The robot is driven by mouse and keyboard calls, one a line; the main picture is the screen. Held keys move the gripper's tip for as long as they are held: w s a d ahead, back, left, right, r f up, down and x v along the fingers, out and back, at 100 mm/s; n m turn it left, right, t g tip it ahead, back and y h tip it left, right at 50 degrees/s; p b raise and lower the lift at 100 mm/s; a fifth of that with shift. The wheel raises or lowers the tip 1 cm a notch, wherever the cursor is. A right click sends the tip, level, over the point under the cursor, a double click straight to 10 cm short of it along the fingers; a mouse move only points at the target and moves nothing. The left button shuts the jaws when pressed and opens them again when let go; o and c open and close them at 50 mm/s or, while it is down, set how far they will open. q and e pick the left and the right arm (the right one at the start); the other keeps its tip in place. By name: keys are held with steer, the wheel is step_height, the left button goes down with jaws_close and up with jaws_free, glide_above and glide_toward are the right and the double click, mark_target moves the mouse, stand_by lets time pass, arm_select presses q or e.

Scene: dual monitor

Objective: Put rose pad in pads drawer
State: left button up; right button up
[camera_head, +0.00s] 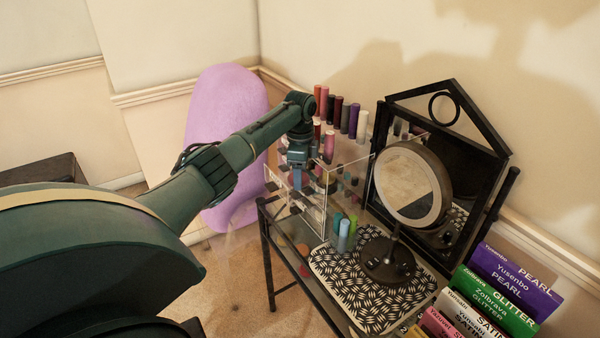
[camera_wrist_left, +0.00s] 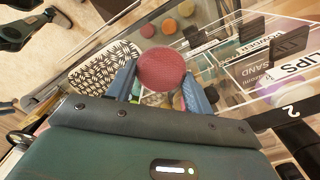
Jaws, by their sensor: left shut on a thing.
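The rose pad (camera_wrist_left: 161,68) is a round dull-red disc between the two blue fingers of my left gripper (camera_wrist_left: 163,88) in the left wrist view. The gripper is shut on it. In the head view my left gripper (camera_head: 297,186) points down at the front left of the clear organiser (camera_head: 312,216), and the pad is hard to make out there. The organiser has transparent drawers with black handles and printed labels. In the wrist view a label reading LIPS (camera_wrist_left: 290,78) is legible. I cannot tell which drawer is the pads drawer. My right gripper is not seen.
Upright coloured tubes (camera_head: 343,115) stand on the organiser. A round mirror (camera_head: 411,187) stands on the patterned mat (camera_head: 340,300), with small bottles (camera_head: 343,238) beside it. Labelled boxes (camera_head: 490,305) are at front right. A pink chair (camera_head: 225,120) is behind my left arm. Other coloured pads (camera_wrist_left: 168,26) show in the wrist view.

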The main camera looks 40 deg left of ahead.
arm_select(q)
steer(key=o, duration=0.7)
steer(key=shift+f, duration=0.1)
steer(key=shift+c, duration=0.2)
step_height(320, 180, up, 12)
steer(key=b, duration=0.1)
steer(key=shift+b, duration=0.35)
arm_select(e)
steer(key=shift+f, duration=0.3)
